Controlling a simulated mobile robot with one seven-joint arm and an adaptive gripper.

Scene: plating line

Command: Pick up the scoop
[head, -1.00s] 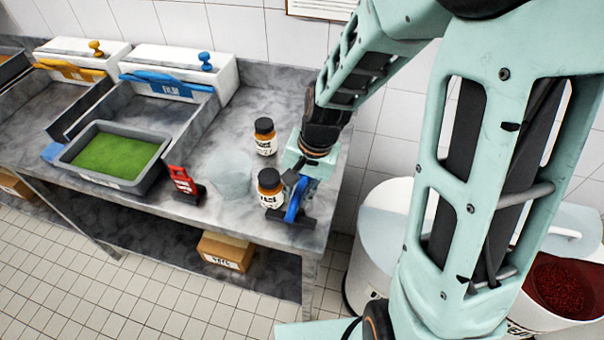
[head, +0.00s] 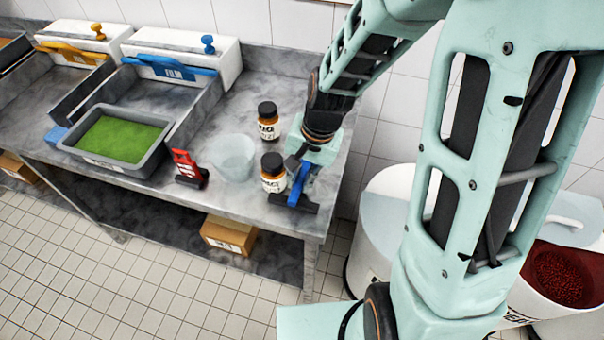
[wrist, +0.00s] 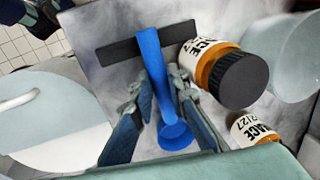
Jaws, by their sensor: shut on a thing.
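The blue scoop (wrist: 150,72) stands at the black holder bar (wrist: 110,49), its handle end crossing the bar and its round end towards my wrist. In the head view the scoop (head: 298,185) is at the right front of the counter, by the holder (head: 292,204). My gripper (wrist: 155,85) is shut on the scoop, one finger on each side of it. It also shows in the head view (head: 303,166), where the wrist hides part of the scoop. I cannot tell whether the scoop is clear of the holder.
Two amber bottles (head: 273,172) (head: 268,121) stand close to the left of my gripper. A translucent cup (head: 234,158), a red stand (head: 187,168) and a grey tray of green stuff (head: 92,160) are further left. White bins (head: 374,225) stand off the counter's right edge.

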